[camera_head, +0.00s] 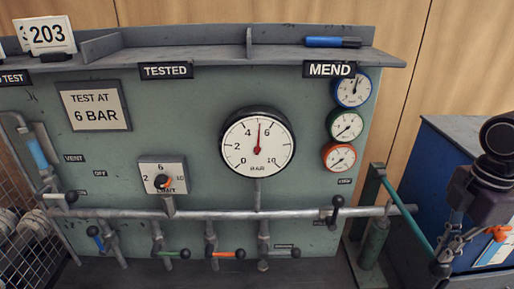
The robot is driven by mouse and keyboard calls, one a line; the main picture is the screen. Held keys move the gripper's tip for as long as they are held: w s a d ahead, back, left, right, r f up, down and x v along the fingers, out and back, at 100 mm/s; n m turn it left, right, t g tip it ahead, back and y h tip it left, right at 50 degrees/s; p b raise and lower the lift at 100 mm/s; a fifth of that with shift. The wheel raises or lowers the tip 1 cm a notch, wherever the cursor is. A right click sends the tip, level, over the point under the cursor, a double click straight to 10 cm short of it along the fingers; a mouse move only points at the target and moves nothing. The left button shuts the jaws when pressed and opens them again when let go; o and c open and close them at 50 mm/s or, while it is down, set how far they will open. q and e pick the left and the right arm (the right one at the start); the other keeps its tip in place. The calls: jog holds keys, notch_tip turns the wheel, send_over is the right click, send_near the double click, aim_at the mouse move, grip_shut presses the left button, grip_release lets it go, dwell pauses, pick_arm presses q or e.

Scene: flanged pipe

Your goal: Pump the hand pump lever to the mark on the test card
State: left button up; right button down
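The test card (95,106) on the green panel reads TEST AT 6 BAR. The large gauge (236,142) has its red needle almost straight up, near 5, between the 4 and 6 marks. The hand pump (373,246) is a green cylinder right of the panel. Its teal lever (407,217) slopes down to the right to a dark end knob (439,269). My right gripper (448,250) is at the lever's lower end, with its fingers appearing closed around it; the exact contact is small and partly hidden. My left gripper is out of view.
A relief dial (161,180) and a pipe with coloured valve handles (170,253) run along the panel. Three small gauges (352,88) sit at its upper right. A blue cabinet (438,160) stands at the right, a wire basket (30,232) at the left.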

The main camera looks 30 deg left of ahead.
aim_at(434, 269)
jog(key=shift+f, duration=0.5)
jog(key=shift+f+b, duration=0.85)
jog(key=shift+f, duration=0.15)
jog(key=shift+f+b, duration=0.35)
jog(key=shift+f, duration=0.2)
jog(key=shift+f+b, duration=0.8)
jog(key=shift+f, duration=0.5)
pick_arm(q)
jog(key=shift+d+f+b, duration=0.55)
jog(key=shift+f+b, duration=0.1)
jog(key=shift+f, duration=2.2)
pick_arm(e)
notch_tip(434, 269, up, 4)
jog(key=p, duration=0.4)
jog(key=shift+r, duration=0.2)
pick_arm(q)
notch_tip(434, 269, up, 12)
jog(key=p, duration=0.8)
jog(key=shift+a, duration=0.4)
pick_arm(e)
notch_tip(434, 269, up, 13)
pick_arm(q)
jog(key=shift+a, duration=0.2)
pick_arm(e)
jog(key=shift+w+f, duration=0.1)
jog(key=shift+f, duration=0.05)
